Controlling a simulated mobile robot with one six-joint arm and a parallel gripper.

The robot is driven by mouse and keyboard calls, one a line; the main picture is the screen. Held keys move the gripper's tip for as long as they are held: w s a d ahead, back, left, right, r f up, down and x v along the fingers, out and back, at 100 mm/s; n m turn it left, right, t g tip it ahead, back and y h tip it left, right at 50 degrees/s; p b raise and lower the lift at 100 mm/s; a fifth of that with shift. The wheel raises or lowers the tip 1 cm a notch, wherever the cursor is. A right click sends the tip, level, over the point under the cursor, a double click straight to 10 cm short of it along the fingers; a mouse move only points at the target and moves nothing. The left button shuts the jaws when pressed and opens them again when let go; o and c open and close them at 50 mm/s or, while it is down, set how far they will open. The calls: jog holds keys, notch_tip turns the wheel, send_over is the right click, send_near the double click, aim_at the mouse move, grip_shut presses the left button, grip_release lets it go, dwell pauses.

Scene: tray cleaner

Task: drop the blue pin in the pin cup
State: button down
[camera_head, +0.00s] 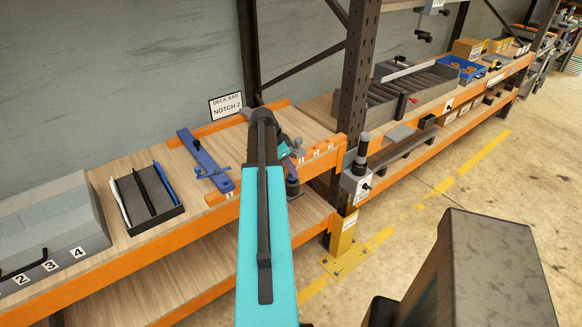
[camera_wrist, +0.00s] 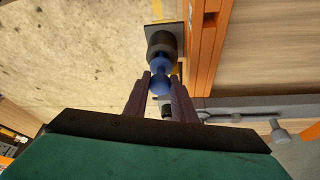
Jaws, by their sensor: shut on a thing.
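In the wrist view the blue pin (camera_wrist: 160,77) sits between the two fingertips of my gripper (camera_wrist: 161,84), which is shut on it. A dark round cup (camera_wrist: 161,44) on a square plate lies just beyond the pin and lines up with it; it looks like the pin cup. The pin's far end overlaps the cup in this view, and I cannot tell whether it is inside. In the head view my gripper (camera_head: 287,152) is at the shelf's front edge, partly hidden by my arm. The dark cup (camera_head: 293,188) shows just below it.
A "NOTCH 2" sign (camera_head: 226,107) stands behind. A dark rack upright (camera_head: 354,90) rises right of my gripper. Open floor lies in front of the shelf.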

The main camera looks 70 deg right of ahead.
jog(key=shift+f+b, duration=0.35)
jog(key=shift+f, duration=0.35)
jog(key=shift+f, duration=0.15)
jog(key=c, duration=1.4)
grip_release()
jog(key=b+v, duration=0.3)
jog(key=v, duration=1.1)
jog(key=shift+s+f, duration=0.1)
jog(key=shift+s, duration=0.05)
